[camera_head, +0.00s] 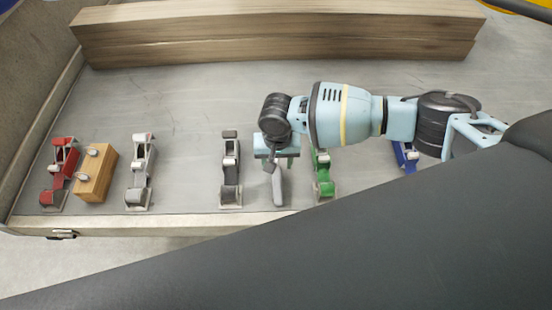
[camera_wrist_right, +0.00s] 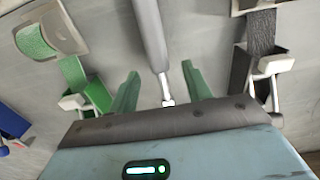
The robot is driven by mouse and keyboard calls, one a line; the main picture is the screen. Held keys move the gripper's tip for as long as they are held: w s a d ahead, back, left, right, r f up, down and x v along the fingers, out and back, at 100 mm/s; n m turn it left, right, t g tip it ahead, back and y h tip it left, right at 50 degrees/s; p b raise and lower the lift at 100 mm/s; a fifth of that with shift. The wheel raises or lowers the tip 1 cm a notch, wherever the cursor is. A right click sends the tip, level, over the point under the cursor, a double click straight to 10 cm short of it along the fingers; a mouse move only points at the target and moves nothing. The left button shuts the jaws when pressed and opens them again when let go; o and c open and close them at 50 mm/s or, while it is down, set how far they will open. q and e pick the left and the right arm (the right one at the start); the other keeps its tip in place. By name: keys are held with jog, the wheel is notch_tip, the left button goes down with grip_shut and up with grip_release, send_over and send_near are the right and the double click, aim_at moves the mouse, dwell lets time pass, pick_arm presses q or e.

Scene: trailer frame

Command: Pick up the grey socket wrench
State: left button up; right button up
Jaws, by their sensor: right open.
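The grey socket wrench (camera_head: 278,188) lies on the grey trailer bed near its front edge, between the black and green straps. In the right wrist view the wrench (camera_wrist_right: 150,35) shows a grey handle and a thin metal end. My right gripper (camera_head: 277,163) is open above it and hides its far part in the head view. In the wrist view the metal end lies between the two green fingertips of my right gripper (camera_wrist_right: 160,71), with gaps on both sides. My left gripper is not in view.
The black ratchet strap (camera_head: 230,175) and green ratchet strap (camera_head: 323,178) flank the wrench. A blue strap (camera_head: 404,155) is to the right. A white strap (camera_head: 140,172), a wooden block (camera_head: 96,174) and a red strap (camera_head: 58,172) are left. Wooden beams (camera_head: 270,35) lie behind.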

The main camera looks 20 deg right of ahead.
notch_tip(320, 180, down, 2)
jog(key=shift+f, duration=0.25)
jog(key=shift+r, duration=0.1)
grip_shut()
